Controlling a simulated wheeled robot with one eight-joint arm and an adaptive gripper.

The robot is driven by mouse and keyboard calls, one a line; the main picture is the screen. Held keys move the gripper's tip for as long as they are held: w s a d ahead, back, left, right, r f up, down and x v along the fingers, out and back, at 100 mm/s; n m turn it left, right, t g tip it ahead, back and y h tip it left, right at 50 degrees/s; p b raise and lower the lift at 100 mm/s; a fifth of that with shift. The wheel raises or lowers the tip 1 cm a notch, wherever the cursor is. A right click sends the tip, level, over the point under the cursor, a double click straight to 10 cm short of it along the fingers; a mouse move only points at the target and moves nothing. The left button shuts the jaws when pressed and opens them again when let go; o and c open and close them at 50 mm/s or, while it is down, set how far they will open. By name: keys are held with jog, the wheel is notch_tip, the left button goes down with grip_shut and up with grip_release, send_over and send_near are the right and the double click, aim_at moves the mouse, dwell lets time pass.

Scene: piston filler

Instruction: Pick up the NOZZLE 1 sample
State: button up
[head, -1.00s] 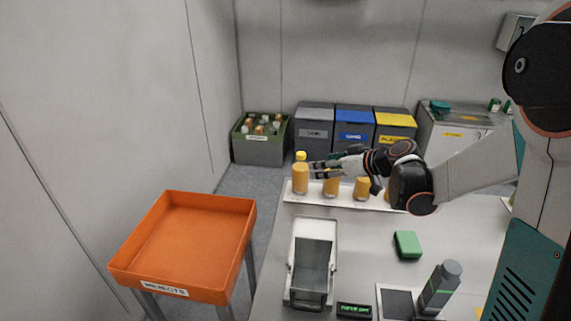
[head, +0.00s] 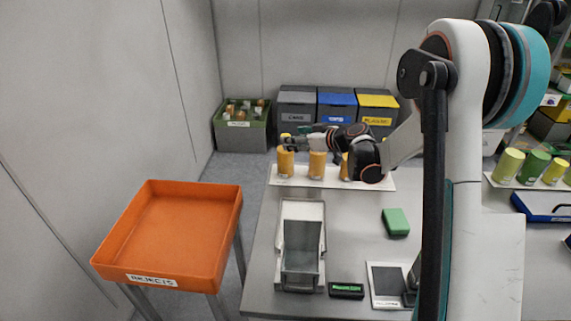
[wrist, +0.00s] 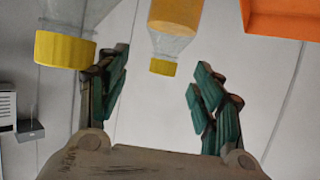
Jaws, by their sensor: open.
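Several bottles of orange liquid with yellow caps stand in a row on a white strip at the back of the bench. The leftmost bottle (head: 286,163) is by my gripper (head: 291,144), whose fingers are at about its cap height. A second bottle (head: 317,165) and a third (head: 344,168) stand to its right, partly behind my arm. In the wrist view my open gripper (wrist: 158,88) has one bottle (wrist: 175,15) ahead, its cap (wrist: 163,67) showing between the fingers. Another bottle's cap (wrist: 66,48) is close to the left finger. No NOZZLE 1 label is readable.
An orange rejects tray (head: 185,235) stands left of the bench. A metal-and-white holder (head: 301,250), a green block (head: 395,222) and a small dark display (head: 346,290) are on the bench. Bins (head: 337,105) stand behind. More bottles (head: 508,163) are at the right.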

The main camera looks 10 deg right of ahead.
aim_at(286, 155)
jog(key=b+x, duration=0.2)
jog(key=x, duration=0.3)
jog(key=shift+s+a+f, duration=0.1)
jog(key=shift+a+f, duration=0.1)
jog(key=shift+a, duration=0.05)
jog(key=shift+r, duration=0.1)
jog(key=shift+s, duration=0.1)
grip_shut()
